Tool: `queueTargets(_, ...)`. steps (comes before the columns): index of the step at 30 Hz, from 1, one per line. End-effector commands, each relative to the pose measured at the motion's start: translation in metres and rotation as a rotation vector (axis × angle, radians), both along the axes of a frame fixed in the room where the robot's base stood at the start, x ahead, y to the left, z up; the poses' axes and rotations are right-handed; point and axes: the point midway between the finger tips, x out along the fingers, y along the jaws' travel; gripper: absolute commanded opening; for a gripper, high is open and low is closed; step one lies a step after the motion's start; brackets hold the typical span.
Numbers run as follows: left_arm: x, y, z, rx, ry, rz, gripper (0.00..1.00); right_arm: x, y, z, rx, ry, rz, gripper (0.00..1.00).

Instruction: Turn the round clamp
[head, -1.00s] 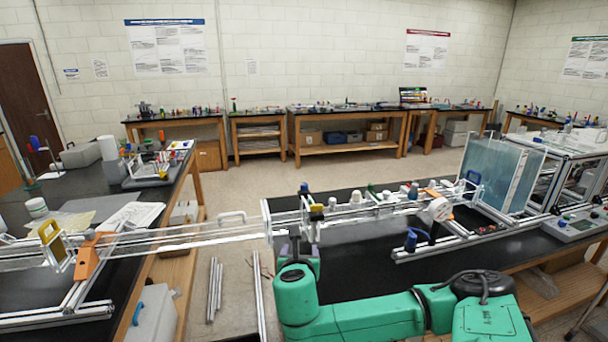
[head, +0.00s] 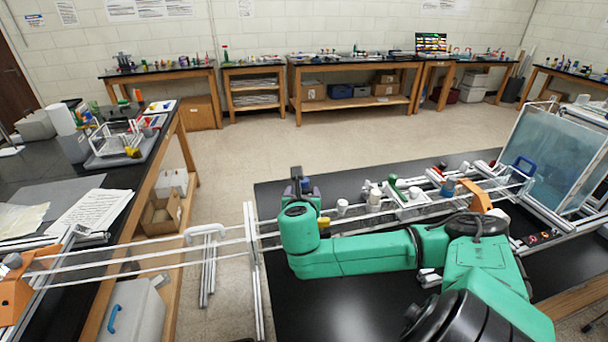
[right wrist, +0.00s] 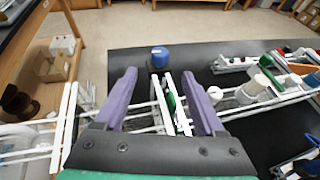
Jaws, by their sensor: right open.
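My right gripper (head: 298,182) is over the near-left end of the rail assembly in the head view. In the right wrist view, its two purple fingers (right wrist: 160,85) are spread apart with nothing held. White rails (right wrist: 160,108) and a green piece (right wrist: 172,102) show between and below the fingers. A round blue knob-like part (right wrist: 159,57) is just beyond the fingertips, apart from them, over the black bench. I cannot tell for sure which part is the round clamp. My green arm hides part of the rails in the head view. My left gripper is out of view.
Long rails (head: 150,258) bridge the gap to the left bench, where an orange bracket (head: 14,300) stands. Several bottles and fittings sit along the right bench (head: 365,315). A clear tank panel (head: 552,160) stands at the far right. The floor beyond is clear.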

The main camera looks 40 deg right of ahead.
Motion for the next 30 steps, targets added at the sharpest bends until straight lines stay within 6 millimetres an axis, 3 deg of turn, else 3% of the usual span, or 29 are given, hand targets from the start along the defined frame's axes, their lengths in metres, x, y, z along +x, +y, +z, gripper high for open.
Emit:
queueTargets(6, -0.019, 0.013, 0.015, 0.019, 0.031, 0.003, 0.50, 0.038, -0.039, -0.019, 0.001, -0.001, -0.006, 0.71)
queueTargets(12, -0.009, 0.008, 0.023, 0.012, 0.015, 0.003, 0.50, 0.068, -0.067, -0.037, 0.001, -0.001, -0.003, 0.71)
queueTargets(17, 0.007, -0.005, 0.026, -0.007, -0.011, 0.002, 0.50, 0.078, -0.077, -0.044, -0.001, 0.000, -0.001, 0.71)
queueTargets(25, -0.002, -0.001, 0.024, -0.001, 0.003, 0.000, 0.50, 0.080, -0.078, -0.046, -0.001, 0.000, 0.000, 0.71)
queueTargets(30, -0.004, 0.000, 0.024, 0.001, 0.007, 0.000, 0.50, 0.079, -0.078, -0.046, -0.001, 0.000, 0.000, 0.06)
